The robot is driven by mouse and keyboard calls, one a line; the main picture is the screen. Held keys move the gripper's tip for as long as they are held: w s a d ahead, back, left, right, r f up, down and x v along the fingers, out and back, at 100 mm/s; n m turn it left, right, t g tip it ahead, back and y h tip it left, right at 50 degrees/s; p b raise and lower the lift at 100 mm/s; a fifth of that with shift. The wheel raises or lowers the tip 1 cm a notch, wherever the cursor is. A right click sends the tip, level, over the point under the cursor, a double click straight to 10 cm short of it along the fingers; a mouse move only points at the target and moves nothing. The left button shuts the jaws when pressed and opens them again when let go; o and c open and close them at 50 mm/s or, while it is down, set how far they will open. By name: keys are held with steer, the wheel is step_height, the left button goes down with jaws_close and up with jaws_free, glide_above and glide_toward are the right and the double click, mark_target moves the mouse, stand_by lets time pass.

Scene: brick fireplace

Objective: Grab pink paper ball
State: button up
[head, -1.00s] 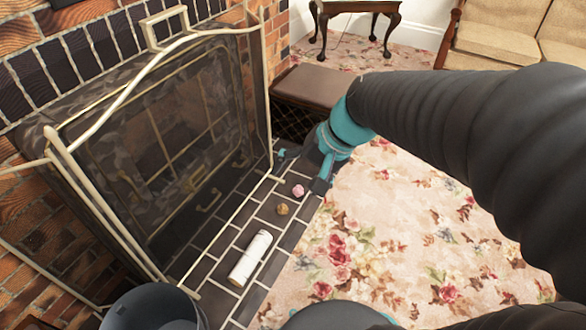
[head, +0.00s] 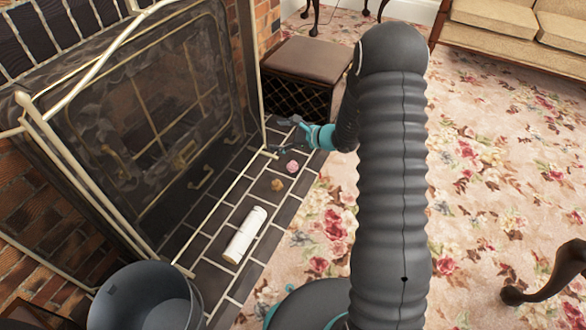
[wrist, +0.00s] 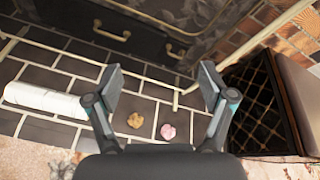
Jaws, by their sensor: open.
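The pink paper ball (head: 292,166) lies on the dark tiled hearth near its carpet edge. In the wrist view the pink paper ball (wrist: 168,131) shows low between the finger links, right of a tan crumpled ball (wrist: 135,120). My gripper (head: 289,134) is open and empty, above the far end of the hearth and beyond the pink ball in the head view. In the wrist view the fingers of my gripper (wrist: 162,88) are spread wide, with bare tiles behind the gap. Nothing hides the ball.
A white cylinder (head: 245,235) lies on the hearth nearer me, with a dark bucket (head: 145,300) at the front. The fireplace screen frame (head: 85,190) stands along the left. A brown-topped box seat (head: 308,62) stands just beyond my gripper. Flowered carpet lies open to the right.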

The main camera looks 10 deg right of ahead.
steer(key=w+d+f+m+t+h+b, duration=0.1)
steer(key=w+d+f+m+t, duration=0.15)
steer(key=f, duration=0.45)
steer(key=w+d+f+m+t+h, duration=0.1)
steer(key=d+f+m+h, duration=0.15)
steer(key=f, duration=0.45)
steer(key=m+h+b, duration=0.1)
steer(key=m+h, duration=0.2)
steer(key=m, duration=0.3)
glide_toward(295, 168)
steer(key=shift+t, duration=0.45)
steer(key=b+x, duration=0.1)
steer(key=x, duration=0.5)
steer(key=shift+d, duration=0.1)
steer(key=x, duration=0.2)
steer(key=b+x, duration=0.1)
steer(key=x, duration=0.1)
steer(key=shift+a+f, duration=0.3)
steer(key=shift+f, duration=0.2)
steer(key=shift+w+a+f, duration=0.1)
steer(key=shift+w, duration=0.25)
steer(key=c, duration=0.9)
